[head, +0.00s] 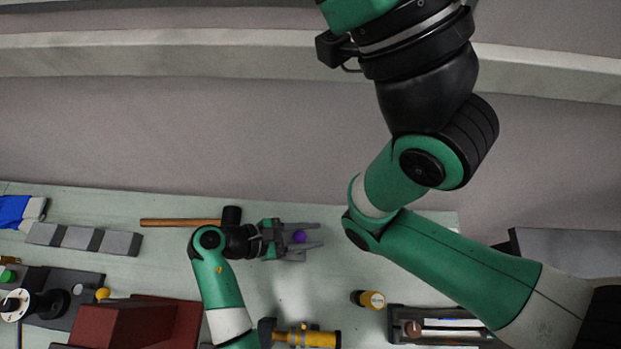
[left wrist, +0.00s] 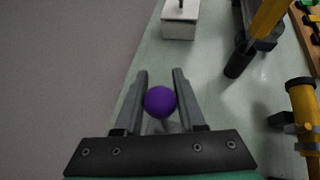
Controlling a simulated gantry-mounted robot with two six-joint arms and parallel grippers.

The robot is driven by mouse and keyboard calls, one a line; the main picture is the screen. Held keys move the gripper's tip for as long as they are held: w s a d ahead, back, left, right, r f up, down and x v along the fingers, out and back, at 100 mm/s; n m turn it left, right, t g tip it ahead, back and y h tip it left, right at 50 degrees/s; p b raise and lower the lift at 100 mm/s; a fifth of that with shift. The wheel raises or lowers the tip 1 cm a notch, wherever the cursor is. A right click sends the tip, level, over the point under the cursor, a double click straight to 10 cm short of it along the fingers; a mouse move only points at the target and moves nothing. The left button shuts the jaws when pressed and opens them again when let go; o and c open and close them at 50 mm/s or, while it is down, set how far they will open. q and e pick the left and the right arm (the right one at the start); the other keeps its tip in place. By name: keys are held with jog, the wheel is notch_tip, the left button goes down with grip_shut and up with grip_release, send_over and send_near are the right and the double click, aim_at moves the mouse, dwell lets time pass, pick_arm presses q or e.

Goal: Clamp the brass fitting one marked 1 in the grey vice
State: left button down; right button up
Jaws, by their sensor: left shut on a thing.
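My left gripper (head: 318,236) is shut on a purple ball (head: 299,236), with its fingers pointing right over the pale bench. In the left wrist view the purple ball (left wrist: 160,102) sits between the two grey fingers. A yellow brass-coloured cylinder (head: 374,300) stands right of and below my left gripper. A second yellow part (head: 318,338) with grey pieces lies at the bottom of the head view, and a yellow part (left wrist: 303,105) shows at the right of the wrist view. I cannot read any mark 1. I cannot identify the grey vice for certain. My right gripper is out of view.
A hammer (head: 180,223) lies behind my left gripper. Grey blocks (head: 82,238) and a dark red box (head: 125,325) are at the left. A dark tray (head: 398,338) is at lower right. In the wrist view, a pale block (left wrist: 180,27) stands ahead.

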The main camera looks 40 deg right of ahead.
pick_arm(q)
jog(key=c, duration=0.5)
grip_release()
jog(key=v, duration=1.1)
jog(key=shift+w+a+r, duration=0.15)
jog(key=shift+w, duration=0.05)
